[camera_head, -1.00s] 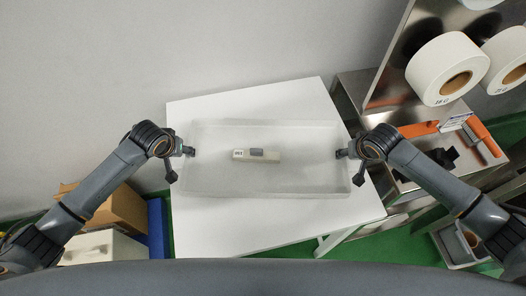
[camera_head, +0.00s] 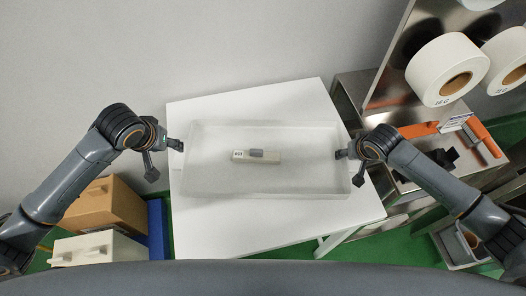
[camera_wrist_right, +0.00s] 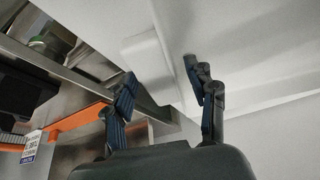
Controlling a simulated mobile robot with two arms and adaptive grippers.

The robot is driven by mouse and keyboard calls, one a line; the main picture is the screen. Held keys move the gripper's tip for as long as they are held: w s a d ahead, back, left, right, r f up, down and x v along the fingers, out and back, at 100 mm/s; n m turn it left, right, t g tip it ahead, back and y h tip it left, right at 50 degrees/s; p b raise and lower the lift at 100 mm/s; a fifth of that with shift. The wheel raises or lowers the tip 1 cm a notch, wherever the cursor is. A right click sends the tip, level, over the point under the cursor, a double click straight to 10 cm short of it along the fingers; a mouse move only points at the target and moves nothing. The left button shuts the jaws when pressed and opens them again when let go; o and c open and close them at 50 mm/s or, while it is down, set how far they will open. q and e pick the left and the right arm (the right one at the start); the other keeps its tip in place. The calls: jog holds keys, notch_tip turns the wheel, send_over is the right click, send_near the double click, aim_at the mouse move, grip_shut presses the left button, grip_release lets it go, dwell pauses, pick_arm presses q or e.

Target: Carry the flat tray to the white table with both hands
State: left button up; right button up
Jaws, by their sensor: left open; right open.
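The flat, pale, see-through tray (camera_head: 205,183) rests on the white table (camera_head: 300,225). A small beige box (camera_head: 243,158) with a grey part on top lies in the middle of the tray. My left gripper (camera_head: 165,160) is open and empty, a little left of the tray's left edge. My right gripper (camera_head: 349,167) is at the tray's right edge. In the right wrist view my right gripper (camera_wrist_right: 160,75) has its fingers spread, with the tray's pale rim (camera_wrist_right: 148,62) between them; contact cannot be told.
Cardboard and white boxes (camera_head: 95,248) stand at the lower left, beside a blue panel (camera_head: 157,232). A metal bench (camera_head: 350,90) with an orange tool (camera_head: 480,135) stands close on the right. Large white rolls (camera_head: 440,65) hang above it. A grey wall is behind the table.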

jog(key=v, duration=1.1)
jog(key=shift+s+r, duration=0.2)
jog(key=shift+r, duration=0.15)
